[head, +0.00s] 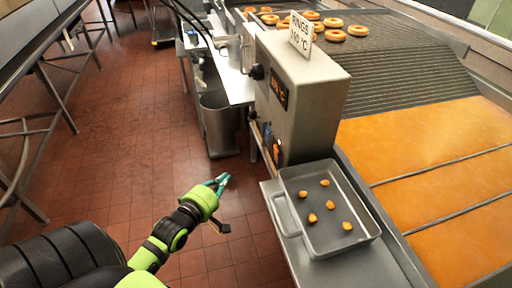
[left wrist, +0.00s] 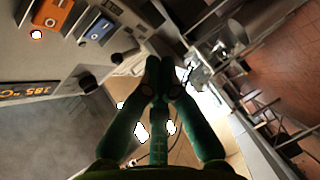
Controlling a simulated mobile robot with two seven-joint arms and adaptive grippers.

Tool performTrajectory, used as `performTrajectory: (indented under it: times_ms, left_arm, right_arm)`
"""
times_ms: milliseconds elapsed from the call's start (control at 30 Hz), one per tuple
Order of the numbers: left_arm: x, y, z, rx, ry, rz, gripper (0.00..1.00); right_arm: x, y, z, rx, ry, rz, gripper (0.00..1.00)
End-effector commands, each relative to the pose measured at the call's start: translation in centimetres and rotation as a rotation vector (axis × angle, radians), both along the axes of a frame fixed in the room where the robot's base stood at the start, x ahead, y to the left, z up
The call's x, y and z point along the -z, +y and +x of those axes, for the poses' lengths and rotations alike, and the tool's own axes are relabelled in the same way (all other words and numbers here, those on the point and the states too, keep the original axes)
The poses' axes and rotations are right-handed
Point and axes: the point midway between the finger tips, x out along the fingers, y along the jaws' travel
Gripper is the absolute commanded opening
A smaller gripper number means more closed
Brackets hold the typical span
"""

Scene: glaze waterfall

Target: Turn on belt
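The grey control box (head: 318,95) stands at the side of the slatted belt (head: 385,72). Its front carries a display (head: 279,88), a black knob (head: 257,72), and an orange switch (head: 277,152) low down. The left wrist view shows the orange switch (left wrist: 52,14), a blue switch (left wrist: 100,28), black knobs (left wrist: 88,82) and an orange lit display (left wrist: 25,92). My left gripper (head: 223,180) has green fingers and is in front of and left of the box, apart from it. Its fingertips (left wrist: 160,62) are together with nothing between them. My right gripper is out of view.
A grey tray (head: 290,218) with several small orange pieces sits below the box, close to my left gripper. Several ring doughnuts (head: 333,22) lie on the belt's far end. Orange glaze (head: 440,140) covers the near part. A metal bin (head: 218,125) stands on the floor.

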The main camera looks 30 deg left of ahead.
Motion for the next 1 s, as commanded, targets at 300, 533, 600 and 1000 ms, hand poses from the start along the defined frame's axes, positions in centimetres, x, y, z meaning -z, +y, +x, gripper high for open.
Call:
performTrajectory:
  times_ms: [300, 533, 600, 1000]
  left_arm:
    - [-5.8, -0.4, 0.3, 0.007, -0.130, -0.113, 0.00]
    - [-5.8, -0.4, 0.3, 0.007, -0.130, -0.114, 0.00]
    - [-5.8, -0.4, 0.3, 0.007, -0.130, -0.113, 0.00]
    - [-5.7, 0.0, 5.6, 0.007, -0.133, -0.110, 0.00]
  right_arm:
    - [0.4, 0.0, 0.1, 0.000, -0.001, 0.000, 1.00]
    - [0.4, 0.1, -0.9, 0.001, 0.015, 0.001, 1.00]
    - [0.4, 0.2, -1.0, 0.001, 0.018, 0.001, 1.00]
    - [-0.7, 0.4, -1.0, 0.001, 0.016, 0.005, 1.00]
